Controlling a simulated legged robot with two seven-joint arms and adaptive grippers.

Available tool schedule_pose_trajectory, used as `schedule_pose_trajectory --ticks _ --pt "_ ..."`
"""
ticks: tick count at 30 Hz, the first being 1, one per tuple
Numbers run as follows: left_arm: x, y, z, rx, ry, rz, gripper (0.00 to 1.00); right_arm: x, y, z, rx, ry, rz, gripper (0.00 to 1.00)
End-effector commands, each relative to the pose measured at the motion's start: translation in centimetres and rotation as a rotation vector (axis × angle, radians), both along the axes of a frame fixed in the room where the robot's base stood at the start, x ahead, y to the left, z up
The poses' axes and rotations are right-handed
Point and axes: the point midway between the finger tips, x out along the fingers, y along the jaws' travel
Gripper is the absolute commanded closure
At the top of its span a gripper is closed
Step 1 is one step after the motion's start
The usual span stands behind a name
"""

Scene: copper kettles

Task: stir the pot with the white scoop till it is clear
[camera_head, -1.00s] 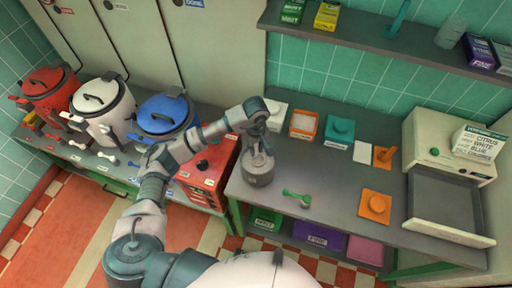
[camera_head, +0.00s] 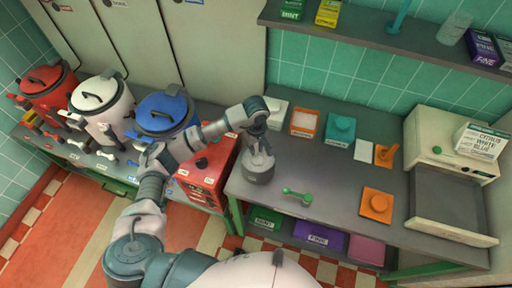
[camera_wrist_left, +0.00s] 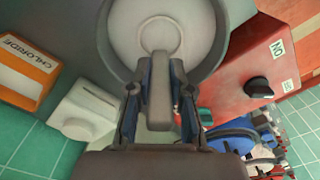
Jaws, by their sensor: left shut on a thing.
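A small grey pot (camera_head: 258,177) stands near the left end of the grey bench, and its rim (camera_wrist_left: 222,25) shows in the left wrist view. My left gripper (camera_head: 258,145) is right above it, pointing down. In the wrist view the gripper (camera_wrist_left: 158,75) is shut on the handle of a pale scoop (camera_wrist_left: 159,100), which looks greyish in shade. The handle leads to a round end inside the pot opening. The pot's inside looks pale grey; how clear its contents are I cannot tell. My right gripper is out of view.
A red box (camera_head: 208,170) with a black knob stands left of the pot. A green scoop (camera_head: 297,195) lies to its right. Behind are an orange-edged box (camera_head: 304,123) and a teal block (camera_head: 341,129). Red, white and blue lidded pots (camera_head: 165,112) stand at left.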

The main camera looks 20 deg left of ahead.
Motion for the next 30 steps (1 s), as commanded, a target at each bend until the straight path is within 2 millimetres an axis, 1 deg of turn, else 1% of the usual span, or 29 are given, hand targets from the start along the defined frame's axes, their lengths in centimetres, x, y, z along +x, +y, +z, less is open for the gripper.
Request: schedule_pose_trajectory --ticks 6,10,14,24,30 --pt "1.3 -0.1 -0.4 0.000 -0.001 0.002 1.00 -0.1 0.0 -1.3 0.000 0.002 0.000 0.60" --pt "1.8 -0.1 -0.3 -0.001 0.001 0.001 1.00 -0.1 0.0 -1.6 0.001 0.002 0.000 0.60" --pt "1.5 0.2 -0.2 0.000 0.000 0.000 1.00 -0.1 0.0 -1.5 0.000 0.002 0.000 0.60" --pt "0.1 1.9 -0.2 0.000 0.000 0.000 1.00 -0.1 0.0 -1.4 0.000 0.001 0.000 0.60" --pt "-0.3 1.8 -0.2 -0.001 0.001 -0.001 1.00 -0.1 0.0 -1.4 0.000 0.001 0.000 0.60"
